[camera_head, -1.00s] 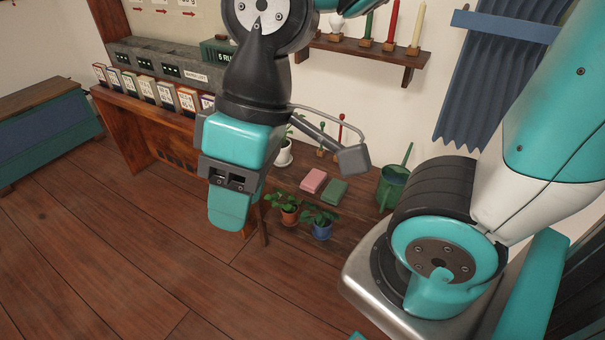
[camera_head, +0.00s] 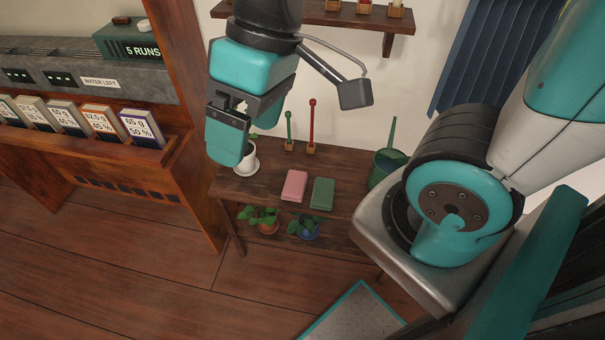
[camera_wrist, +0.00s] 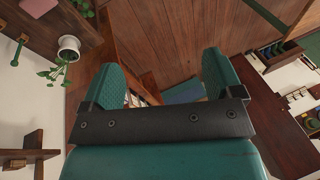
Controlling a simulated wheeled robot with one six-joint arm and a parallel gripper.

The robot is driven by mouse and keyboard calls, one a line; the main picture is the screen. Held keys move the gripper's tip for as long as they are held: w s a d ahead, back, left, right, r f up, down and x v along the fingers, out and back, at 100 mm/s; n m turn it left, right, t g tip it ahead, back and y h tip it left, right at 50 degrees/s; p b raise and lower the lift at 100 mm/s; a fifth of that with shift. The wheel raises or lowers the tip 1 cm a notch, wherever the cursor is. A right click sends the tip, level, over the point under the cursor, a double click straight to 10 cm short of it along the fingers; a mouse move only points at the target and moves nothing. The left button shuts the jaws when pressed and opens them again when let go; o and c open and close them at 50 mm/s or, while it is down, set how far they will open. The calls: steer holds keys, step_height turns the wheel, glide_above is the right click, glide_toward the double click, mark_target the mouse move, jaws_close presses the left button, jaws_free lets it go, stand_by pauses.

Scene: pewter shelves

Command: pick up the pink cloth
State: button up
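The pink cloth (camera_head: 294,186) is a small folded block lying flat on the dark wooden table (camera_head: 262,172), just left of a similar green cloth (camera_head: 322,193). My gripper (camera_head: 228,145) is in the air, up and to the left of the pink cloth in the head view, apart from it. In the wrist view my gripper (camera_wrist: 163,78) has its two teal fingers spread wide with nothing between them.
A white plant pot (camera_head: 246,160) stands left of the cloths, and a green watering can (camera_head: 386,166) right. Two small stands (camera_head: 311,130) are behind. Potted plants (camera_head: 266,222) sit low at the front. A wooden rack (camera_head: 180,120) is at left.

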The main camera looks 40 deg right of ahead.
steer(key=w+d+f+m+b, duration=0.3)
steer(key=w+d+f+m, duration=0.15)
steer(key=w+f, duration=0.4)
steer(key=m+h+b, duration=0.4)
steer(key=m+b, duration=0.2)
steer(key=m, duration=0.6)
glide_above(295, 183)
step_height(295, 183, down, 25)
step_height(295, 183, down, 11)
steer(key=shift+d+f+b, duration=0.15)
steer(key=shift+f+b, duration=0.05)
steer(key=shift+b, duration=0.2)
steer(key=shift+w+f, duration=0.1)
steer(key=shift+f, duration=2.9)
steer(key=c, duration=0.7)
